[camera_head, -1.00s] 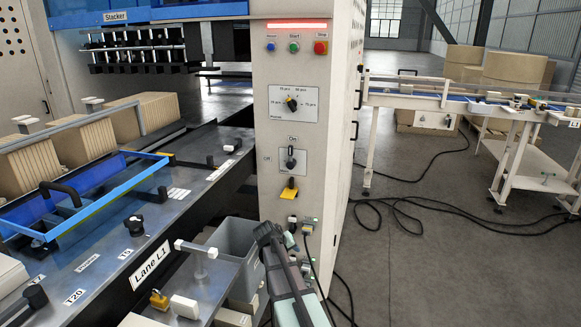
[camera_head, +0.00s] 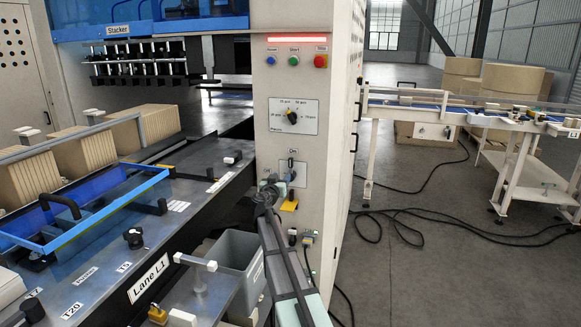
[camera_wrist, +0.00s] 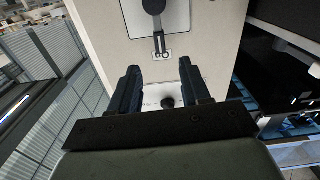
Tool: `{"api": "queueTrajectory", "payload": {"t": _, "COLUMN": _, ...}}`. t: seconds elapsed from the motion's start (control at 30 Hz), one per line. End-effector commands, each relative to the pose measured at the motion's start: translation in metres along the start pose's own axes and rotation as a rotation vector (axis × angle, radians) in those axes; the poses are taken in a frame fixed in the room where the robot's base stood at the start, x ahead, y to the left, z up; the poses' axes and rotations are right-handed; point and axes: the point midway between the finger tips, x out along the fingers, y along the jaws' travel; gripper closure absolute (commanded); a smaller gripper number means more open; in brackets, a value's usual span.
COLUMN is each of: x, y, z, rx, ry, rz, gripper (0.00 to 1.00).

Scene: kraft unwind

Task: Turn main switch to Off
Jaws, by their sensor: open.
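The main switch (camera_head: 291,163) is a dark handle on a small pale plate, on the front of the white cabinet. Its handle appears upright, towards the On label. In the wrist view, which is upside down, the switch (camera_wrist: 154,8) is at the top edge, partly cut off, with its handle reaching towards the open jaws. My gripper (camera_head: 273,187) is in front of the cabinet, just below and left of the switch, and covers the lower left of its plate. In the wrist view my gripper (camera_wrist: 160,70) has its two dark fingers apart, with nothing held between them.
A dial (camera_head: 291,117) sits above the switch, with several push buttons (camera_head: 294,61) higher up. A yellow piece (camera_head: 290,201) sticks out below the switch. The Lane L1 table (camera_head: 150,236) and a grey bin (camera_head: 238,255) stand left. Cables (camera_head: 400,228) lie on the floor right.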

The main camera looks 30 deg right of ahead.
Motion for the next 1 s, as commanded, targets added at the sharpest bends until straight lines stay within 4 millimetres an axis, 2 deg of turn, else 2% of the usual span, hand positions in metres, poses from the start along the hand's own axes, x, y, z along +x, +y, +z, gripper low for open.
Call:
{"api": "queueTrajectory", "payload": {"t": 0.17, "x": 0.002, "y": 0.000, "z": 0.000, "rx": 0.054, "ry": -0.001, "rz": 0.002, "gripper": 0.53}}
{"api": "queueTrajectory", "payload": {"t": 0.37, "x": 0.016, "y": 0.000, "z": 0.000, "rx": 0.055, "ry": -0.002, "rz": 0.003, "gripper": 0.53}}
{"api": "queueTrajectory", "payload": {"t": 0.57, "x": 0.043, "y": -0.001, "z": 0.000, "rx": 0.054, "ry": -0.002, "rz": 0.003, "gripper": 0.53}}
{"api": "queueTrajectory", "payload": {"t": 1.0, "x": 0.119, "y": 0.000, "z": 0.001, "rx": 0.053, "ry": -0.002, "rz": 0.004, "gripper": 0.53}}
